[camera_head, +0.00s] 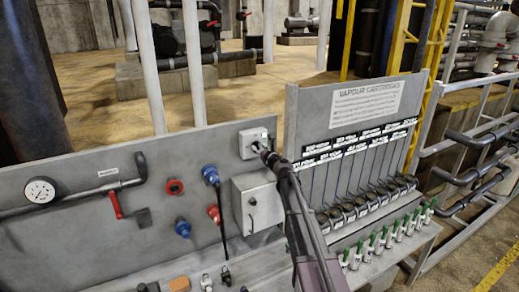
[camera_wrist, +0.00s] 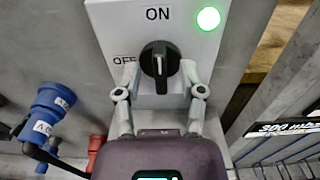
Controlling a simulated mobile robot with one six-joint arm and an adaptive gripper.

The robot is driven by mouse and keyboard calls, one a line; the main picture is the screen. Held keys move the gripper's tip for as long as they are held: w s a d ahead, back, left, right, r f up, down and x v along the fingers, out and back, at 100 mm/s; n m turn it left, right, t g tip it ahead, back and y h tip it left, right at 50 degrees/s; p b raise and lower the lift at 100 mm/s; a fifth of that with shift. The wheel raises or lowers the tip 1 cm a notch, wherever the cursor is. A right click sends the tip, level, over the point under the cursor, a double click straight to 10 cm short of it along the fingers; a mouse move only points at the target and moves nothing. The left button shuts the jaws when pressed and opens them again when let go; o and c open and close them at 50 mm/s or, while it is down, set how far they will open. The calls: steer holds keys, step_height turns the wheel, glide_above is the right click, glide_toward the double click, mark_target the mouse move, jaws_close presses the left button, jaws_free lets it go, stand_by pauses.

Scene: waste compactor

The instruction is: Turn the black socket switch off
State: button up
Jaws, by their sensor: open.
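The black socket switch (camera_wrist: 160,58) is a rotary knob on a light grey box (camera_wrist: 110,18). Its handle stands about upright, toward the ON label (camera_wrist: 158,14); the OFF label (camera_wrist: 124,60) is at its left. A round green light (camera_wrist: 208,18) glows at upper right. My gripper (camera_wrist: 159,72) is open, with one finger on each side of the knob. I cannot tell whether either finger touches it. In the head view the switch box (camera_head: 247,146) is on the grey panel, and my gripper (camera_head: 266,152) reaches its front, hiding part of the knob.
Blue sockets (camera_head: 210,175) and red sockets (camera_head: 174,186) are left of the switch box. A second grey box (camera_head: 262,206) is below it. The vapour cartridges rack (camera_head: 365,100) stands at right, with green-topped cartridges (camera_head: 372,243) in front. A gauge (camera_head: 40,190) and red-handled valve (camera_head: 115,205) are at left.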

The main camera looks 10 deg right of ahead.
jaws_close()
steer(key=shift+n, duration=0.4)
steer(key=n, duration=0.3)
steer(key=shift+a+n, duration=0.1)
steer(key=shift+n, duration=0.2)
steer(key=n, duration=0.9)
steer(key=shift+a+f, duration=0.1)
steer(key=shift+f, duration=0.05)
steer(key=n, duration=0.4)
steer(key=shift+s+f, duration=0.1)
steer(key=shift+n, duration=0.4)
